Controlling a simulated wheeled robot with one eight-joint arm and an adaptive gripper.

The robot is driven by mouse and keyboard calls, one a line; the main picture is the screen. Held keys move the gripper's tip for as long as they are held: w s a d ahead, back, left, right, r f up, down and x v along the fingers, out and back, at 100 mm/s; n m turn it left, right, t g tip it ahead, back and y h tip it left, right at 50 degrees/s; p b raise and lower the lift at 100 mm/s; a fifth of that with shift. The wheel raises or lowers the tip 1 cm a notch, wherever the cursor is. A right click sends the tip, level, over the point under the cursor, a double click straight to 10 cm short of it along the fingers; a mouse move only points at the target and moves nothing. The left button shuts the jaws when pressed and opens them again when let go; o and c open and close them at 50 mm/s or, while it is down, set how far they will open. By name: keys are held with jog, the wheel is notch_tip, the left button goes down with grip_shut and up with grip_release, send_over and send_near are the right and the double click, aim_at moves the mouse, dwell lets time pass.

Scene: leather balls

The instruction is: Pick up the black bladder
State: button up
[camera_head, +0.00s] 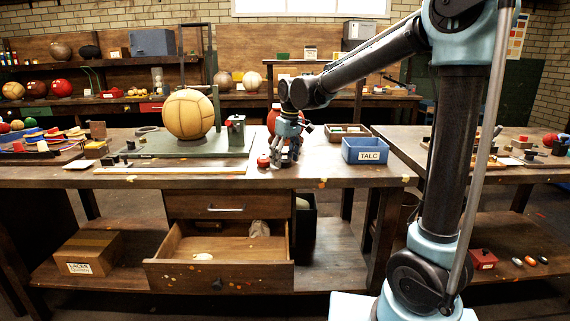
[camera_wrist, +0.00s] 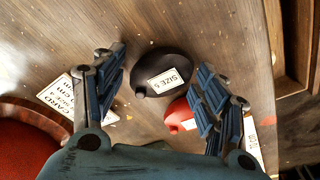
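The black bladder (camera_wrist: 160,70) is a dark oval with a small neck and a white "SIZE 5" label. In the wrist view it lies on the wooden bench between and beyond my open fingers. My gripper (camera_wrist: 162,62) is open and empty, pointing down over it; I cannot tell whether a finger touches it. In the head view my gripper (camera_head: 287,158) is low over the bench, and I cannot make out the black bladder there. A red bladder (camera_wrist: 180,115) with a white label lies beside the black one, partly behind the right finger.
A large red ball (camera_wrist: 28,150) and a white card (camera_wrist: 62,100) lie at the wrist view's left. In the head view, a blue TALC box (camera_head: 365,150) stands right of my gripper. A tan ball (camera_head: 188,115) sits on the left. An open drawer (camera_head: 222,275) juts out below the bench.

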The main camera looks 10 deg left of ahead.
jog(key=c, duration=0.5)
jog(key=shift+r, duration=0.1)
